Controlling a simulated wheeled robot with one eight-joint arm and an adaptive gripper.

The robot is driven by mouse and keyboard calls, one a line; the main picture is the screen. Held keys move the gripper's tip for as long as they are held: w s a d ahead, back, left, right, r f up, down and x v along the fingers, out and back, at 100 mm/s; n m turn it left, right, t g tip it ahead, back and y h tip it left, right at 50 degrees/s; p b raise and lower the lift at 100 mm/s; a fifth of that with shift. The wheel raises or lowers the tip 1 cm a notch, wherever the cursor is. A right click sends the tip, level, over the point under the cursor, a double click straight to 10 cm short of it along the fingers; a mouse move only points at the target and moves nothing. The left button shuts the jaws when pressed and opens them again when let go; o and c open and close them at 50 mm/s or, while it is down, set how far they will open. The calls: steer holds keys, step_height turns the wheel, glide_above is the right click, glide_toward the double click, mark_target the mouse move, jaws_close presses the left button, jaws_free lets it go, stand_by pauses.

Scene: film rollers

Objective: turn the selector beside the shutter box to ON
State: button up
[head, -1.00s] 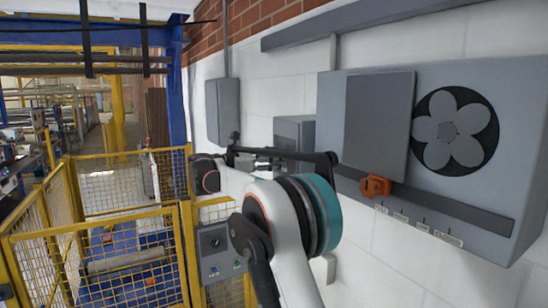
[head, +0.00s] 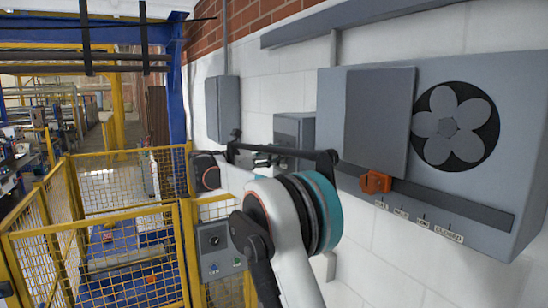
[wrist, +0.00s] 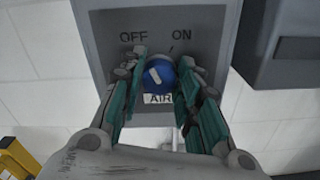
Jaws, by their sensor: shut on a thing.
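The selector is a blue knob (wrist: 158,82) with a white pointer mark, on a grey box (wrist: 112,22) with OFF printed at left, ON at right and an AIR label below. The pointer leans up and left, toward OFF. My gripper (wrist: 160,70) has its teal-lined fingers on both sides of the knob, shut on it. In the head view the selector's small grey box (head: 294,128) is partly behind my arm; the knob and my fingers cannot be made out there. The shutter box (head: 490,195) is to its right, with a grey shutter panel (head: 378,125) beside a fan opening (head: 455,127).
An orange handle (head: 376,182) sits on the shutter box's rail, near the leftmost of several labels. Another grey wall box (head: 222,110) is at left. A yellow mesh fence (head: 120,225) and a control panel (head: 222,245) stand at lower left.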

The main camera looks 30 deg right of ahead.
steer(key=m+b, duration=0.2)
steer(key=m, duration=0.8)
steer(key=shift+s+f+b, duration=0.1)
steer(key=shift+b, duration=0.25)
steer(key=shift+m, duration=0.4)
steer(key=o, duration=1.1)
steer(key=shift+c, duration=0.2)
steer(key=shift+a, duration=0.1)
steer(key=a, duration=1.2)
steer(key=shift+s, duration=0.2)
